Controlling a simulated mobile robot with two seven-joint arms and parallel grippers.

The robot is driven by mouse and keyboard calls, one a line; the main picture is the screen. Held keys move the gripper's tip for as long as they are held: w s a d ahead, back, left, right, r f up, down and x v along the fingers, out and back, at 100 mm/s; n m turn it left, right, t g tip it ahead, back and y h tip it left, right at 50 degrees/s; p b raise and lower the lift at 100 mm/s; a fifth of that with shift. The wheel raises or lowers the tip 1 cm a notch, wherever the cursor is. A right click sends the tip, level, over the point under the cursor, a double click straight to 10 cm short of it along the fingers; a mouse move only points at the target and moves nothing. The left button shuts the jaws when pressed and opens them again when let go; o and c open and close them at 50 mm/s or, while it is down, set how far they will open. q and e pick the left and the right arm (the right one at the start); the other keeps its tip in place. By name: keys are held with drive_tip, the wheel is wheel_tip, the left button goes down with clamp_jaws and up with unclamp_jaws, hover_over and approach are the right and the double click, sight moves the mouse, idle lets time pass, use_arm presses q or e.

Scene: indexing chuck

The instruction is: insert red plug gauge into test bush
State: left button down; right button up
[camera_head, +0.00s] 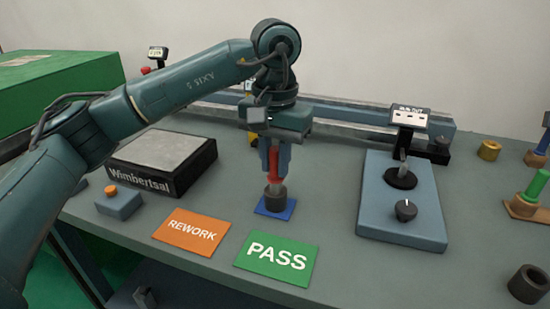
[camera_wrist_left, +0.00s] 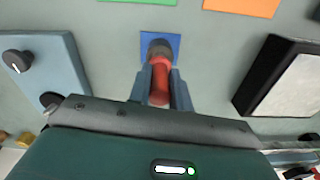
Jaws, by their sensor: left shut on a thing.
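The red plug gauge (camera_head: 274,166) is upright between the fingers of my left gripper (camera_head: 275,160), which is shut on it. In the left wrist view, the red handle (camera_wrist_left: 159,90) shows between the two blue-grey fingers (camera_wrist_left: 160,98). The dark test bush (camera_head: 275,201) stands on a small blue pad (camera_head: 261,208), directly below the gauge. The gauge's grey lower end is at the bush's top; how deep it reaches inside I cannot tell. In the left wrist view, the bush (camera_wrist_left: 160,47) is partly hidden by the gauge. My right gripper is out of view.
Green PASS (camera_head: 276,259) and orange REWORK (camera_head: 192,231) cards lie in front. The Wimbertsal block (camera_head: 137,181) and a button box (camera_head: 118,202) are left. A blue gauge stand (camera_head: 402,222) is right. A dark ring (camera_head: 528,284) sits at front right.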

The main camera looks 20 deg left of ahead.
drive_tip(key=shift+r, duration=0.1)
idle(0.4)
use_arm(q)
drive_tip(key=shift+r+p, duration=2.05)
drive_tip(key=shift+r, duration=0.65)
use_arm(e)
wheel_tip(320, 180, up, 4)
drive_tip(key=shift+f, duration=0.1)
